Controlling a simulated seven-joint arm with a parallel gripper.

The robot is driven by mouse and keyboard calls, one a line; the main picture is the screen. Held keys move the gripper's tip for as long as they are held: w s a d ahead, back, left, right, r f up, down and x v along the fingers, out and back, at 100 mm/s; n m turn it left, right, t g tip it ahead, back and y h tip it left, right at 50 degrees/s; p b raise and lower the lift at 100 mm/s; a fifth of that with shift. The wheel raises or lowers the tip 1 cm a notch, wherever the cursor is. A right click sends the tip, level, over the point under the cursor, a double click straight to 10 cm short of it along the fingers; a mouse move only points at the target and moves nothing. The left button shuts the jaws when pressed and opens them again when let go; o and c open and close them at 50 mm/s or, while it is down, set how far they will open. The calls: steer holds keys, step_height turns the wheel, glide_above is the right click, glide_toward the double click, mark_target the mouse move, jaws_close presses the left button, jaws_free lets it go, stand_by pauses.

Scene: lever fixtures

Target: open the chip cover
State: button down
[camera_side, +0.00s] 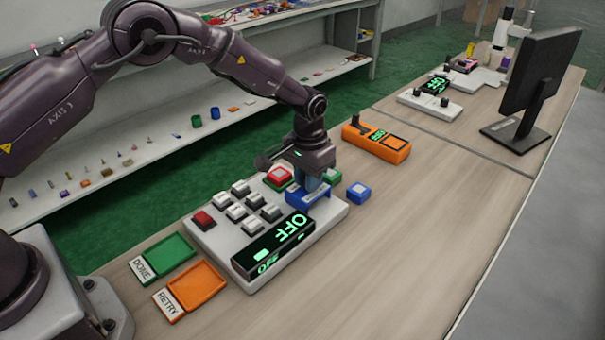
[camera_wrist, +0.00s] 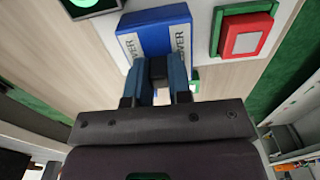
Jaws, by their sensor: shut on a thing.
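The chip cover is a blue block (camera_side: 294,197) at the far right part of the white panel (camera_side: 330,218). In the wrist view the blue cover (camera_wrist: 155,17) fills the top centre, with white labels ending in "VER" on both sides. My gripper (camera_side: 312,182) points down at the cover from above. In the wrist view my gripper's blue fingers (camera_wrist: 159,72) are shut on a dark piece between them at the cover's near edge. The fingers hide how that piece joins the cover. I cannot tell whether the cover is raised; whatever lies under it is hidden.
The panel carries grey switches (camera_side: 240,210), a red button (camera_side: 279,175) and a display (camera_side: 275,245) reading OFF. A small blue block (camera_side: 358,192) stands right of the panel. Green (camera_side: 160,258) and orange (camera_side: 197,288) trays lie left. An orange device (camera_side: 376,144) stands behind. The front right table is clear.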

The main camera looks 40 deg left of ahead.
steer(key=c, duration=1)
jaws_free()
steer(key=shift+c, duration=0.2)
steer(key=shift+r, duration=0.1)
step_height(320, 180, up, 13)
